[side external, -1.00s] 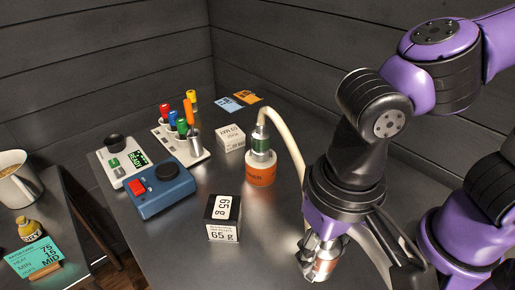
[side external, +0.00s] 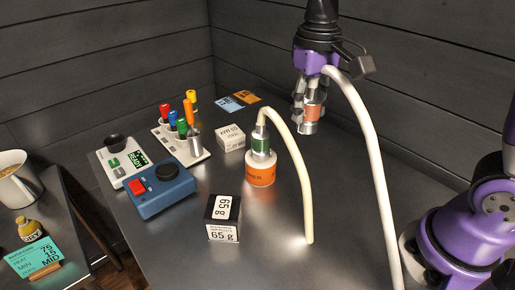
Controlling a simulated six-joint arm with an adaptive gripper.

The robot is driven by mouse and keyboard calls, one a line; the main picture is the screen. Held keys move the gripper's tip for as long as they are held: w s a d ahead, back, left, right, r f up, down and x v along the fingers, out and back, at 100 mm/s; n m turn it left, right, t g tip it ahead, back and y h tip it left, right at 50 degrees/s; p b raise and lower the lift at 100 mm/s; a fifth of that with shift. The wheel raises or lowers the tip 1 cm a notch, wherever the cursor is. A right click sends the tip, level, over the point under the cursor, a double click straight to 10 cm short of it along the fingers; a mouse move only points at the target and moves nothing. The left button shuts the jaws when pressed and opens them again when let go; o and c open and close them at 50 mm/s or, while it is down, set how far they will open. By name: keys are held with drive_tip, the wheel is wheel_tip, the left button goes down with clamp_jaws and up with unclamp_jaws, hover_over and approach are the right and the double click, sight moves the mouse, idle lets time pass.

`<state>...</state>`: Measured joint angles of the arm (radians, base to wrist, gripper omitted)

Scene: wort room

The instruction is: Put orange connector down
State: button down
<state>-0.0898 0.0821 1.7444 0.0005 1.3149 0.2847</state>
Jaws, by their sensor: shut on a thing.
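The orange connector (side external: 312,113), a metal plug with an orange band, is in my gripper (side external: 308,108). My gripper is shut on it and holds it upright above the back right part of the table, with its lower metal end apart from the tabletop. A cream hose (side external: 368,135) runs from beside my gripper down to the lower right; where it joins is partly hidden. A green-banded connector (side external: 261,144) sits on a white and orange round base (side external: 260,176), left of and below my gripper in the picture.
A second cream hose (side external: 303,170) arches from the green connector to the table. A 65 g box (side external: 223,217), a white box (side external: 231,138), blue and orange cards (side external: 238,101), a blue device (side external: 163,188) with a red switch, a scale (side external: 121,163) and a marker rack (side external: 184,143) stand left. The tabletop's right is largely clear.

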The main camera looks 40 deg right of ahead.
drive_tip(key=w+d+f+m, duration=0.5)
drive_tip(key=w+d+m, duration=0.55)
drive_tip(key=m, duration=0.95)
drive_tip(key=f, duration=0.6)
drive_tip(key=w+f, duration=0.1)
drive_tip(key=f, duration=0.3)
drive_tip(key=shift+a, duration=0.4)
drive_tip(key=shift+c, duration=2.1)
unclamp_jaws()
drive_tip(key=shift+f, duration=0.1)
